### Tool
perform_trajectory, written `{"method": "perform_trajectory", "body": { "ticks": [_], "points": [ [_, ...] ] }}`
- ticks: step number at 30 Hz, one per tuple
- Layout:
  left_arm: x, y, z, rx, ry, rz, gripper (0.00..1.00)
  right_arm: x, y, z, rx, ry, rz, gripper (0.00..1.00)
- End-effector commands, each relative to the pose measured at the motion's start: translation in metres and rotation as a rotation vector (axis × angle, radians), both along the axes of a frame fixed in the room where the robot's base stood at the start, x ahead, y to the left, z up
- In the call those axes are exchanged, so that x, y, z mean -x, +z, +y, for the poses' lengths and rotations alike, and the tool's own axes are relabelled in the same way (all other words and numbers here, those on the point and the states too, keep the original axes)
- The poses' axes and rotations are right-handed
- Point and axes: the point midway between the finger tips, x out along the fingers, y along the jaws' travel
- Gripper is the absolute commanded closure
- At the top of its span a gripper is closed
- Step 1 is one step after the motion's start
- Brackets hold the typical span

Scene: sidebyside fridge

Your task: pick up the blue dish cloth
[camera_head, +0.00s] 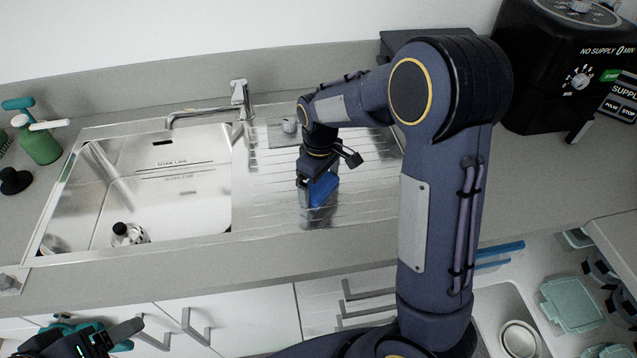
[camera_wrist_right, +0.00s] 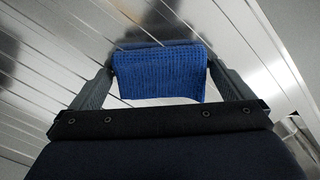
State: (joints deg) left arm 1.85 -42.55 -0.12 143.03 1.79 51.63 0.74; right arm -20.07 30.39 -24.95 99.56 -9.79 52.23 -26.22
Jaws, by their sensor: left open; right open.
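The blue dish cloth (camera_head: 321,190) is on the ribbed metal drainboard, right of the sink basin. In the right wrist view the blue cloth (camera_wrist_right: 160,70) shows as a folded, textured piece between the two fingers. My right gripper (camera_head: 318,196) points down at the cloth, and in the wrist view its open fingers (camera_wrist_right: 158,78) stand on either side of it. A narrow gap shows at the fingers, and I cannot tell whether either one touches the cloth. My left gripper (camera_head: 112,338) is open, low at the front left, away from the cloth and in front of the cabinets.
The sink basin (camera_head: 205,205) with a faucet (camera_head: 240,98) lies left of the drainboard (camera_head: 268,205). A green spray bottle (camera_head: 40,145) stands at the far left. A black machine (camera_head: 545,75) stands at the back right. An open drawer with containers (camera_head: 572,303) is at lower right.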

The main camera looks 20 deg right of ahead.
Motion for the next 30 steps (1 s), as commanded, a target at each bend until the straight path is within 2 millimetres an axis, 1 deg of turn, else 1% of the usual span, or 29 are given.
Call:
{"method": "perform_trajectory", "body": {
  "ticks": [2,3,9,12,18,22,26,28,30],
  "points": [
    [0.0,0.0,0.0,0.0,0.0,0.0,0.25,0.0,0.0,0.0,0.0,0.0,0.0,0.0],
    [0.0,0.0,0.0,0.0,0.0,0.0,0.25,0.0,0.0,0.0,0.0,0.0,0.0,0.03],
    [0.0,0.0,0.0,0.0,0.0,0.0,0.25,0.0,0.001,0.0,0.0,0.0,0.0,0.29],
    [0.0,0.0,0.0,0.0,0.0,0.0,0.25,0.0,0.001,0.0,0.0,0.0,0.0,0.39],
    [0.0,0.0,0.0,0.0,0.0,0.0,0.25,0.0,0.001,0.0,-0.001,0.0,-0.001,0.4],
    [0.0,0.0,0.0,0.0,0.0,0.0,0.25,-0.001,0.007,0.0,-0.001,0.0,-0.003,0.4],
    [0.0,0.0,0.0,0.0,0.0,0.0,0.25,-0.001,0.021,0.0,-0.001,0.001,-0.004,0.4],
    [0.0,0.0,0.0,0.0,0.0,0.0,0.25,-0.001,0.033,0.0,-0.001,0.0,-0.006,0.4],
    [0.0,-0.003,0.0,0.0,0.0,0.0,0.25,0.007,0.044,0.007,-0.004,0.004,-0.006,0.4]
  ]
}}
